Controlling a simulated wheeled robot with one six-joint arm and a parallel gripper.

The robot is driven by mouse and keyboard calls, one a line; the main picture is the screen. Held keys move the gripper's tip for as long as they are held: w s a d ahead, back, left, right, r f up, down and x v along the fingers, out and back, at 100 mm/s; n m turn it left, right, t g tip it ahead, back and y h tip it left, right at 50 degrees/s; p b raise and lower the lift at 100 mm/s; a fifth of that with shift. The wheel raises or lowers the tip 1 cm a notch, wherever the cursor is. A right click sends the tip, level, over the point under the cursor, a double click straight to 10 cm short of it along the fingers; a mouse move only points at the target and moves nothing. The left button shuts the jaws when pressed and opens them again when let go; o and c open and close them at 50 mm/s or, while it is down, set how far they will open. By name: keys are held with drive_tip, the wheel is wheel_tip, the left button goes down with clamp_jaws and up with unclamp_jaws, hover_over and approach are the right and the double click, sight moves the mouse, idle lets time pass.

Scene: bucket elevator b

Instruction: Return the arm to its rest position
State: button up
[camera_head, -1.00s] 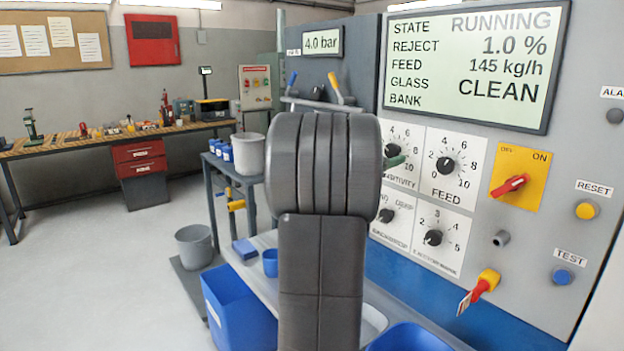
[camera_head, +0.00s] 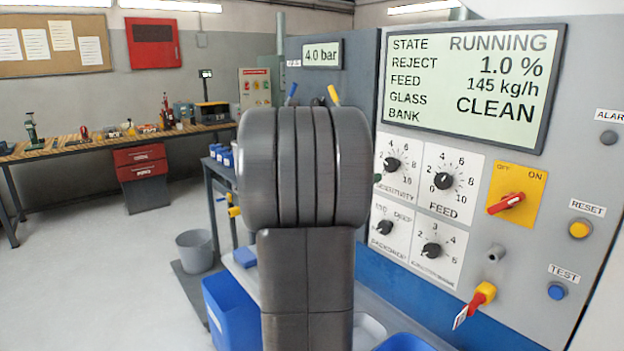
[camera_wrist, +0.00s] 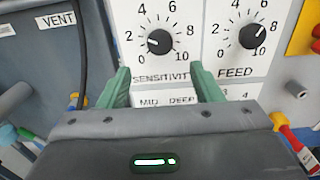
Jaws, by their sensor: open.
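In the wrist view my gripper (camera_wrist: 162,88) shows two green fingers spread apart with nothing between them. They point at the panel below the sensitivity knob (camera_wrist: 159,41), with the feed knob (camera_wrist: 252,36) to the right. In the head view my arm stands upright in the middle and hides most of the gripper; a bit of green finger shows at the arm's right edge. The control panel display (camera_head: 466,88) reads RUNNING, reject 1.0 %, feed 145 kg/h, CLEAN.
The yellow switch plate (camera_head: 517,193) with a red handle, the yellow reset button (camera_head: 579,229) and a red-yellow tagged valve (camera_head: 481,297) are on the panel. A blue bin (camera_head: 232,310) stands lower left. A workbench (camera_head: 92,146) lines the back. Open floor lies left.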

drive_tip(key=v, duration=0.3)
idle(0.5)
